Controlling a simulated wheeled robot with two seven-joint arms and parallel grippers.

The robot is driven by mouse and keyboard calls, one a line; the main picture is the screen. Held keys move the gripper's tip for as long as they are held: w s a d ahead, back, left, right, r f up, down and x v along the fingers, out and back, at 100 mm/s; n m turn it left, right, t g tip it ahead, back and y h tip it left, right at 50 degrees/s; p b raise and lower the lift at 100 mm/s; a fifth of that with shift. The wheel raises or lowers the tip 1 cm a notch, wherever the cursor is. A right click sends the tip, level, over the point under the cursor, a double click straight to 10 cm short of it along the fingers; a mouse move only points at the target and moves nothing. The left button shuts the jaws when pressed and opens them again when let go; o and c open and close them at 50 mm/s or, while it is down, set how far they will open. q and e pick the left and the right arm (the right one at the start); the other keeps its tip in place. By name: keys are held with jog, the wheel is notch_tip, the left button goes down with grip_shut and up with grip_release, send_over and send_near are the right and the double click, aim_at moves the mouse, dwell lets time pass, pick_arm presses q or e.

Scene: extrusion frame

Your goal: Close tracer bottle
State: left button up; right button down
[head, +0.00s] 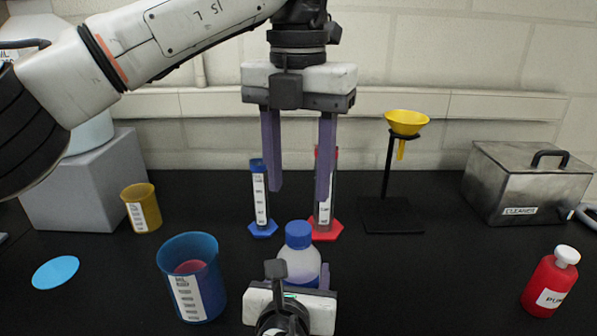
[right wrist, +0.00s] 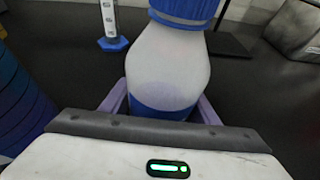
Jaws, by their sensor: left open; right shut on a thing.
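The tracer bottle (head: 299,262) is a whitish translucent bottle with a blue cap (head: 298,234) on its top, standing upright at the front middle. My right gripper (head: 300,285) is shut around the bottle's body from the near side. In the right wrist view the bottle (right wrist: 168,70) fills the middle between the purple fingers, with blue on its lower part. The cap (right wrist: 187,10) is cut off by the top edge there. My left gripper (head: 298,190) is open and empty, pointing down above and behind the bottle, its fingers apart from the cap.
A blue beaker (head: 192,280) with reddish contents stands close left of the bottle. Blue (head: 259,200) and red (head: 325,225) cylinders stand behind. A yellow funnel (head: 406,123) on a stand, a metal box (head: 527,182) and a red bottle (head: 551,285) are right. A yellow cup (head: 142,208) and blue disc (head: 56,272) are left.

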aim_at(299, 228)
pick_arm(q)
jog(key=shift+f, duration=4)
jog(key=c, duration=1.1)
jog(key=m, duration=0.8)
jog(key=o, duration=1.1)
jog(key=shift+o, duration=0.2)
